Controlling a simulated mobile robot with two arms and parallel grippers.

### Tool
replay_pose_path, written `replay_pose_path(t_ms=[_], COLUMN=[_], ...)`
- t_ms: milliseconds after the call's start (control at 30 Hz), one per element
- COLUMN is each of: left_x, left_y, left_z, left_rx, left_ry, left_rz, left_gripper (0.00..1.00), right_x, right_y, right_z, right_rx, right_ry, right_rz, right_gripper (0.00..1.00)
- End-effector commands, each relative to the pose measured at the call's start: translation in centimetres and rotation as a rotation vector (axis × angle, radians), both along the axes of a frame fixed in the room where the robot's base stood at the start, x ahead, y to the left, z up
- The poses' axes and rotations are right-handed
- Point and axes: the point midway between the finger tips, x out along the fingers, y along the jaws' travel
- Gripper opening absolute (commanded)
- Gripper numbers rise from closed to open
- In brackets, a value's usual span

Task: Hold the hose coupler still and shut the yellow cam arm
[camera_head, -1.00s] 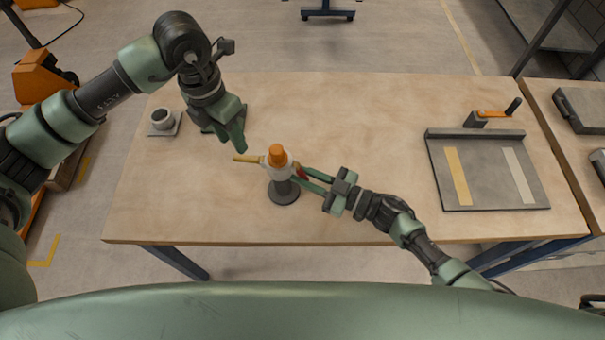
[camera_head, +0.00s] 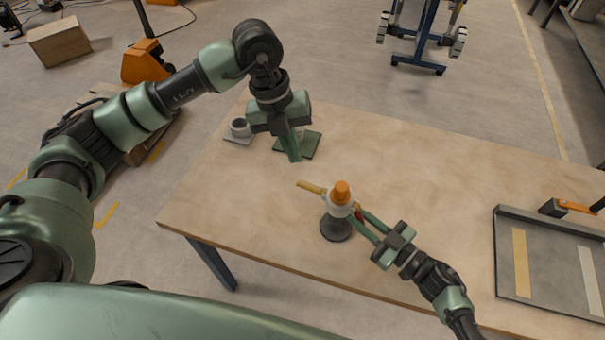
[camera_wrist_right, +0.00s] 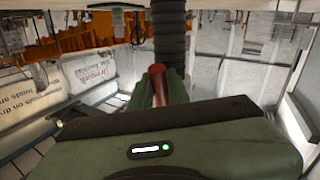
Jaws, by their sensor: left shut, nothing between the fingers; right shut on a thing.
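The hose coupler (camera_head: 338,203) stands on a dark round base (camera_head: 336,229) on the table. It has a pale body and an orange top (camera_head: 342,192). The yellow cam arm (camera_head: 311,187) sticks out from it to the left. My right gripper (camera_head: 363,218) is shut on the coupler from the right, by a red part that also shows in the right wrist view (camera_wrist_right: 157,86). My left gripper (camera_head: 295,158) is shut and empty, fingers pointing down, behind and a little left of the cam arm's tip, apart from it.
A small grey cup (camera_head: 240,128) on a plate and a dark green flat pad (camera_head: 311,145) lie near my left gripper. A grey tray (camera_head: 548,219) with two strips lies at the right. The table (camera_head: 420,170) between is clear.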

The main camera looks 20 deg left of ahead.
Motion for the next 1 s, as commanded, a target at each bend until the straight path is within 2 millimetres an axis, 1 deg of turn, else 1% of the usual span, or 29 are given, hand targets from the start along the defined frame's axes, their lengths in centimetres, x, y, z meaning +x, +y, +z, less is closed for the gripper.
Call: replay_pose_path(t_ms=[33, 200, 300, 433, 500, 633, 1000], left_x=[0.0, 0.2, 0.3, 0.4, 0.4, 0.4, 0.4], left_y=[0.4, 1.4, 2.0, 2.5, 2.7, 2.9, 2.9], left_z=[0.3, 1.5, 2.1, 2.7, 2.9, 3.1, 3.1], left_rx=[-0.016, -0.066, -0.09, -0.113, -0.121, -0.129, -0.13], left_ry=[0.028, 0.127, 0.183, 0.24, 0.262, 0.285, 0.288], left_rz=[0.113, 0.499, 0.693, 0.88, 0.947, 1.012, 1.024], left_gripper=[0.0, 0.0, 0.0, 0.0, 0.0, 0.0, 0.0], right_x=[0.0, 0.0, 0.0, 0.0, 0.0, 0.0, 0.0], right_y=[0.0, 0.0, 0.0, 0.0, 0.0, 0.0, 0.0], right_z=[0.0, 0.0, 0.0, 0.0, 0.0, 0.0, 0.0], right_rx=[-0.001, -0.001, -0.001, 0.0, 0.0, 0.0, 0.0], right_ry=[-0.002, -0.002, -0.002, -0.001, -0.001, -0.001, -0.001], right_rz=[-0.001, -0.001, 0.0, 0.0, 0.0, 0.0, 0.0], right_gripper=[0.0, 0.0, 0.0, 0.0, 0.0, 0.0, 0.0])
